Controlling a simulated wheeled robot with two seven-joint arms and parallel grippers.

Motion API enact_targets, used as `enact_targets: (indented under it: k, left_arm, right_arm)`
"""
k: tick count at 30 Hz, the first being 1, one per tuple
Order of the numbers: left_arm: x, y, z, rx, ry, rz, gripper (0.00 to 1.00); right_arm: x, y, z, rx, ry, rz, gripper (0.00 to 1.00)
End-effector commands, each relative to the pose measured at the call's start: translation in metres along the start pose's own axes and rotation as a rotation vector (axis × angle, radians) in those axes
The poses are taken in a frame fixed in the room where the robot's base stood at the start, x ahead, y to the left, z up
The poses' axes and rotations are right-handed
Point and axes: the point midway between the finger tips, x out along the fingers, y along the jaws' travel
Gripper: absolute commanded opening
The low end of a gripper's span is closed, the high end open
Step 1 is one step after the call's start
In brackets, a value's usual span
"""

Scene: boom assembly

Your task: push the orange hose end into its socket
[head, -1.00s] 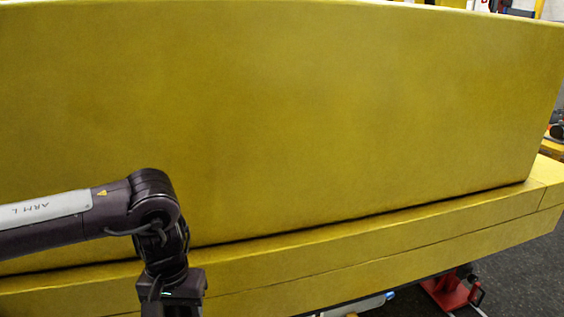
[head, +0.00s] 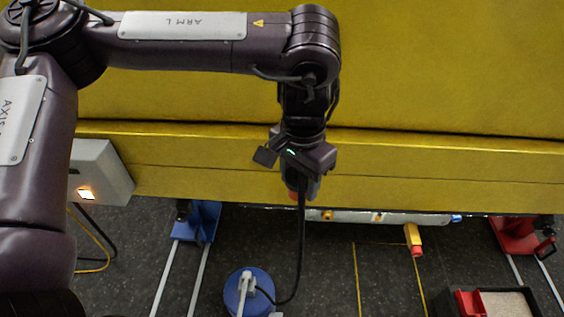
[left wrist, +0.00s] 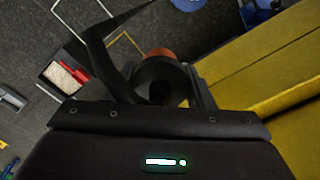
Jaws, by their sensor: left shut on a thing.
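The hose end's orange part (head: 291,194) shows at the gripper's left side. In the left wrist view, the left gripper (left wrist: 160,92) has a dark round body between its fingers, with the orange part (left wrist: 159,53) beyond it. A black hose (head: 301,250) hangs from the gripper and curves to the floor. I cannot make out the socket clearly; the gripper hides the area behind it. My right gripper is not in view.
A pale bar (head: 390,217) with small fittings runs under the boom, right of the gripper. A yellow piece with a red tip (head: 413,240) hangs there. A blue round object (head: 248,290), blue stand (head: 197,220), red stand (head: 518,236), grey box (head: 100,172) and black bin (head: 495,300) stand around.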

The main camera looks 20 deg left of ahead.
Motion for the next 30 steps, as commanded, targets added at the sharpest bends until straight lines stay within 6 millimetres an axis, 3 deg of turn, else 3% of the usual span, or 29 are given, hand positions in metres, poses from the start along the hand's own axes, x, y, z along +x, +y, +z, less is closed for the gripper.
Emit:
enact_targets:
  k: [3,9,23,30]
  left_arm:
    - [-0.013,0.025,-0.004,0.124,0.002,-0.002,0.28]
    - [-0.025,0.048,-0.007,0.245,0.001,-0.001,0.28]
    - [-0.026,0.052,-0.008,0.276,0.0,0.001,0.28]
    - [-0.003,0.061,-0.032,0.445,-0.004,0.002,0.28]
  right_arm:
    - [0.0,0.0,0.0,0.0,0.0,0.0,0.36]
    - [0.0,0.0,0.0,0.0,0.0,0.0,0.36]
    - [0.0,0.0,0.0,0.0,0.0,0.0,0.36]
    - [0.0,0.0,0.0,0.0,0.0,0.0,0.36]
